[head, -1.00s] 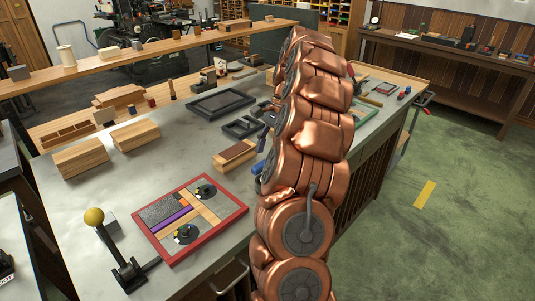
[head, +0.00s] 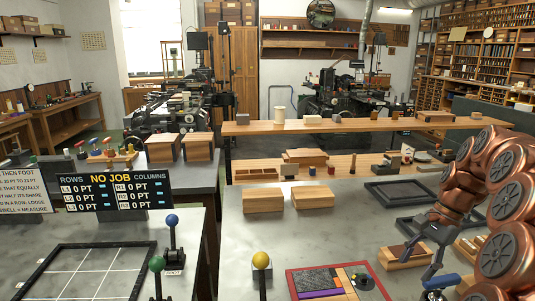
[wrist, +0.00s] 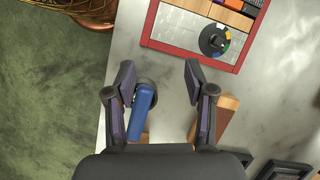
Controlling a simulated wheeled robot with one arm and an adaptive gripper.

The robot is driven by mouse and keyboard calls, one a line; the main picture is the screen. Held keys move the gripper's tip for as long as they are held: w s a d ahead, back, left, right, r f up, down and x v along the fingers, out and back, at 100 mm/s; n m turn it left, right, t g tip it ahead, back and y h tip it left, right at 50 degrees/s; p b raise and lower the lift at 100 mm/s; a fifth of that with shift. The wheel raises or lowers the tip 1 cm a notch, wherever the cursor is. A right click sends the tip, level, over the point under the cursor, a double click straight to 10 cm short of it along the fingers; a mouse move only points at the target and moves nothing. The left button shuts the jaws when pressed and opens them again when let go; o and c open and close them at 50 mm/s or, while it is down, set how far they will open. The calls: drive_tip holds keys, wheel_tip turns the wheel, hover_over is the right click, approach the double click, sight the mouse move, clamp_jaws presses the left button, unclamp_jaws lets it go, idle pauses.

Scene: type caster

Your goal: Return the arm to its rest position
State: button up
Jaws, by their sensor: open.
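My copper-coloured arm (head: 495,190) is bent at the right of the head view. My gripper (head: 425,270) hangs over the front part of the grey bench, pointing downward. In the wrist view my gripper (wrist: 159,75) has its two dark fingers spread apart, with bare bench top between their tips. A blue-handled thing (wrist: 145,105) lies partly behind the left finger; it also shows beside the gripper in the head view (head: 441,282). I cannot tell whether the finger touches it. Nothing appears held.
A red-framed tray (wrist: 197,53) with coloured pieces lies beyond the fingertips. A wooden block (wrist: 229,114) is beside the right finger. Dark frames (head: 399,191) lie farther back. A yellow-knobbed lever (head: 261,261) stands left of the tray. Green floor (wrist: 50,110) borders the bench.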

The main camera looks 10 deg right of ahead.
drive_tip(key=s+a+n+g+h, duration=0.1)
drive_tip(key=s+a+n, duration=0.3)
drive_tip(key=a, duration=0.5)
drive_tip(key=s+a+n+h, duration=0.1)
drive_tip(key=s+a+n, duration=0.3)
drive_tip(key=a, duration=0.5)
drive_tip(key=s+a+f+n+h, duration=0.1)
drive_tip(key=s+a+f+n, duration=0.1)
drive_tip(key=s, duration=0.6)
drive_tip(key=s+a+f+n+h, duration=0.1)
drive_tip(key=s+a+f+n, duration=0.2)
drive_tip(key=s, duration=0.5)
drive_tip(key=shift+s+a+f+n, duration=0.15)
drive_tip(key=shift+s+a+n, duration=0.2)
drive_tip(key=shift+a+n, duration=0.3)
drive_tip(key=shift+d, duration=0.2)
